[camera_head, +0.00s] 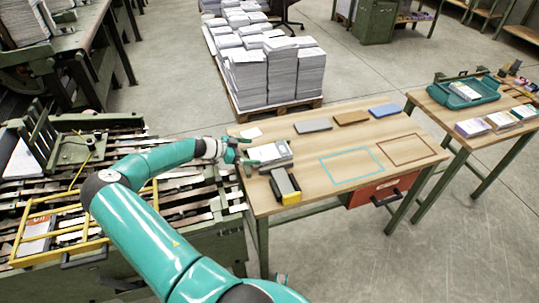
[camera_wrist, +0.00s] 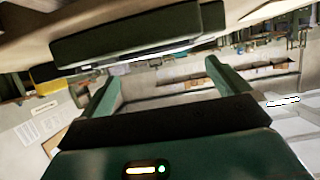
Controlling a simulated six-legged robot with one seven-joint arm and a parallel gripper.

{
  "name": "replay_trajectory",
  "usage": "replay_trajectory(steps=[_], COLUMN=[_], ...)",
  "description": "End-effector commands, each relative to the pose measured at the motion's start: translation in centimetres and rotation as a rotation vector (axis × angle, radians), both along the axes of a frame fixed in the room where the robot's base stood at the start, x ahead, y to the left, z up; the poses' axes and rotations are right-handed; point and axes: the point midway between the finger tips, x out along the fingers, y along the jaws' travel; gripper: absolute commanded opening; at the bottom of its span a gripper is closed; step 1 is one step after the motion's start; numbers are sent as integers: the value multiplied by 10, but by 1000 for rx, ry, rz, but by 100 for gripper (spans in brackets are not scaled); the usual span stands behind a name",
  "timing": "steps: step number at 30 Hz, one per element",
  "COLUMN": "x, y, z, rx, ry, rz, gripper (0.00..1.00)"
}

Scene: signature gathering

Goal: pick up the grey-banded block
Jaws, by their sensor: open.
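A pale paper block with a grey band (camera_head: 268,154) lies on the left part of the wooden table (camera_head: 300,190), near its left edge. I take it as the grey-banded block. My gripper (camera_head: 243,151) is open at the block's left side, at about table height. Whether its jaws touch the block or lie around it I cannot tell. In the wrist view my gripper's dark green jaws (camera_wrist: 155,78) stand apart, with background showing between them. I cannot make out the block clearly there.
A dark grey and yellow object (camera_head: 286,187) lies close in front of the block. Grey (camera_head: 313,125), brown (camera_head: 351,117) and blue (camera_head: 385,110) flat pieces line the table's back. Teal (camera_head: 351,165) and brown (camera_head: 407,149) outlines mark bare tabletop. A slatted machine (camera_head: 180,190) stands left.

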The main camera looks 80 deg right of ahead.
Motion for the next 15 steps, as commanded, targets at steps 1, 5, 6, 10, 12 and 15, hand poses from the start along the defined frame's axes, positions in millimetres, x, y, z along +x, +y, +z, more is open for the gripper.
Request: replay_trajectory(steps=[1,5,6,10,12,15], x=[-7,-16,-18,-26,-34,-47], y=[-4,-10,-11,-15,-20,-27], z=[-4,-8,-9,-13,-16,-22], rx=[0,1,1,1,2,1], ry=[0,0,0,0,0,0], rz=[-1,0,0,0,-1,-2], gripper=[100,100,100,100,100,100])
